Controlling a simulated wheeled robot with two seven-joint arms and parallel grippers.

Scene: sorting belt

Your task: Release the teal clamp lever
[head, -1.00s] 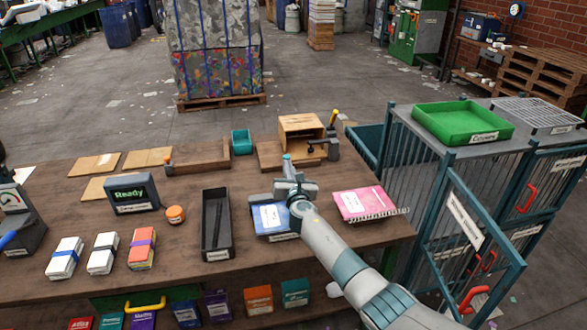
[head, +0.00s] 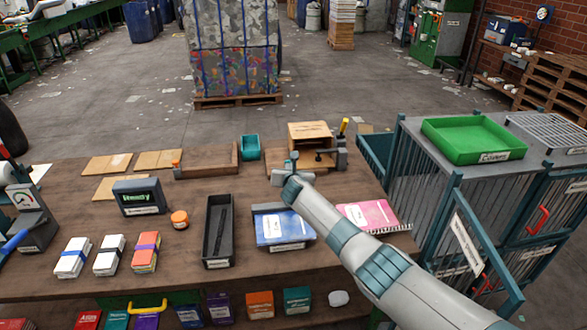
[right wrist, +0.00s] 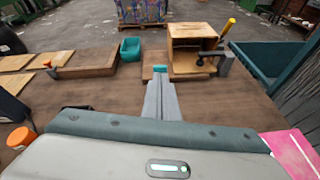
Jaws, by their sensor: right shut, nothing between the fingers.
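The teal clamp lever (head: 294,155) stands at the near left of an open wooden box (head: 310,131) at the back of the bench. In the right wrist view its teal top (right wrist: 160,69) shows just beyond my fingertips. My right gripper (right wrist: 161,84) is shut and empty, with its fingers pointing at the lever. In the head view the right gripper (head: 290,172) is mostly hidden by its own wrist, close in front of the lever. I cannot tell whether the fingers touch the lever. The clamp's lower part is hidden. My left gripper is not in view.
A yellow-handled clamp (head: 343,127) stands right of the box. A wooden fixture with an orange lever (head: 176,164) and a teal bin (head: 249,147) lie to the left. A blue book (head: 280,228) and a pink notebook (head: 368,214) lie nearer. Teal cages (head: 455,200) border the right.

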